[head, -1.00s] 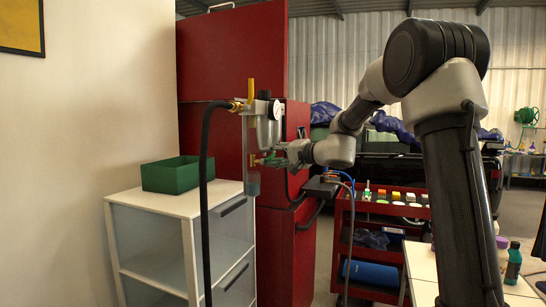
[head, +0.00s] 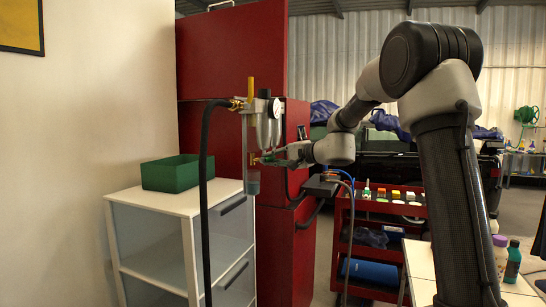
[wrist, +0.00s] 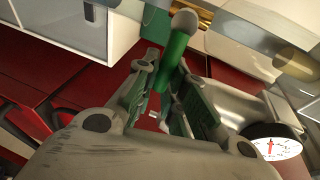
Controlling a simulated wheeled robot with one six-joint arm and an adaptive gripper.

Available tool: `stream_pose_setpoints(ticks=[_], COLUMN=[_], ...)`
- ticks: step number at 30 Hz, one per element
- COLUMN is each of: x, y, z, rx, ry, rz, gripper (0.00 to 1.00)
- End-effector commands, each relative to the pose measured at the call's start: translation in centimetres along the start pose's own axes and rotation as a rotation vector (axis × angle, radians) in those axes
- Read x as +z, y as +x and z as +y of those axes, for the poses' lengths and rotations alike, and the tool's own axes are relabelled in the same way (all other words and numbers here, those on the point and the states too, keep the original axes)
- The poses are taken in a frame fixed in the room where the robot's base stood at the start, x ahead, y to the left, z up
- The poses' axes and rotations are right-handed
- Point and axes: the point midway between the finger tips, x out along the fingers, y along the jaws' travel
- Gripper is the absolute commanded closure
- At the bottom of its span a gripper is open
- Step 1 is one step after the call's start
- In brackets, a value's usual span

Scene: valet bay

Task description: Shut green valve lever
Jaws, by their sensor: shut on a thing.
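The green valve lever (wrist: 174,58) shows in the wrist view as a green bar with a pale round end, lying between the fingers of my gripper (wrist: 172,82). My gripper is shut on it. In the head view the lever (head: 264,160) is a small green patch low on the valve and gauge assembly, and my gripper (head: 279,157) reaches it from the right. The fingers hide part of the lever. A white-faced gauge (wrist: 276,146) sits at the lower right of the wrist view and on top of the assembly in the head view (head: 276,108).
A black hose (head: 205,190) hangs from the assembly in front of a white drawer unit (head: 180,203) bearing a green box (head: 175,177). A tall red cabinet (head: 232,55) stands behind. A red tool cart (head: 340,225) is to the right.

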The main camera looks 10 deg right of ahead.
Motion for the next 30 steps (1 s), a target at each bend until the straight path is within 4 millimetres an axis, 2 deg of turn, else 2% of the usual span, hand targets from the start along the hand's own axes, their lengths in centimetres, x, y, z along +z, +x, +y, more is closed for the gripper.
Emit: stream_pose_setpoints(ticks=[9, 10, 13, 23, 26, 30], x=[0.0, 0.0, 0.0, 0.0, -0.1, -0.1], y=[0.0, 0.0, 0.0, -0.1, -0.9, -3.5], z=[0.2, 0.2, 0.2, 0.1, 0.1, 0.1], rx=[0.006, 0.006, 0.006, 0.005, 0.004, 0.004], ry=[0.018, 0.018, 0.017, 0.016, 0.016, 0.016], rz=[-0.004, -0.004, -0.004, -0.003, -0.002, 0.0], gripper=[1.0, 0.84, 0.66, 0.65, 0.65, 0.65])
